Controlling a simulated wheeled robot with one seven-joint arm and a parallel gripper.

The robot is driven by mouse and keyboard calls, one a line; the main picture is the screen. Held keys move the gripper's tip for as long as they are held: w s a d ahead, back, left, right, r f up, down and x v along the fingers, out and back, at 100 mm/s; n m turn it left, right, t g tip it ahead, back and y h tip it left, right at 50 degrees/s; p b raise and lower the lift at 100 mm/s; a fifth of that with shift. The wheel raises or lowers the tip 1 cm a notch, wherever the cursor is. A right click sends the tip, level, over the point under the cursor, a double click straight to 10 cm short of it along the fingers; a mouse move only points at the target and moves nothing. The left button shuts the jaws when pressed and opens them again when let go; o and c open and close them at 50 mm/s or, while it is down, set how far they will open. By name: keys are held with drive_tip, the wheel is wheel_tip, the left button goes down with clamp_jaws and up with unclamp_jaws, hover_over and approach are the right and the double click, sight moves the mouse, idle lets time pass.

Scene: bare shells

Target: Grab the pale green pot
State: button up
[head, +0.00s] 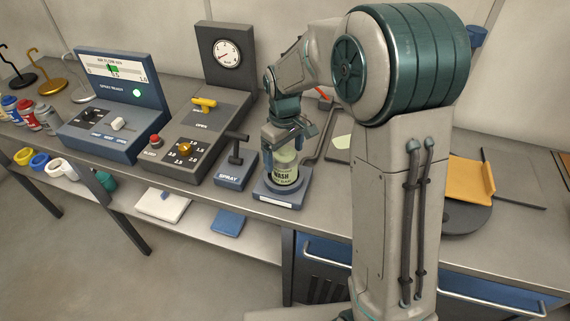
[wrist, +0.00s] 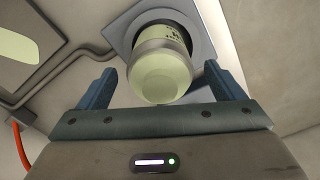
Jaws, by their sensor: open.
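The pale green pot (head: 284,175), with a dark "WASH" label, stands upright on a grey-blue square stand at the bench's front edge. My gripper (head: 285,143) is directly above it, pointing down, and partly hides its top. In the wrist view the pot (wrist: 162,72) appears between the two blue fingers of my gripper (wrist: 160,85), with a visible gap on each side. The fingers are open and hold nothing. How far down the pot they reach is hard to tell.
A "SPRAY" lever box (head: 235,170) stands close left of the pot. Beyond it are a gauge console (head: 215,110) and a blue panel (head: 100,125). Several bottles line the far left. A yellow-orange bracket (head: 470,180) sits on a dark disc at right.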

wheel_tip(320, 180, down, 4)
drive_tip(key=shift+r, duration=0.25)
drive_tip(key=shift+c, duration=0.2)
drive_tip(key=c, duration=1.3)
drive_tip(key=shift+r, duration=0.1)
drive_tip(key=shift+c, duration=0.2)
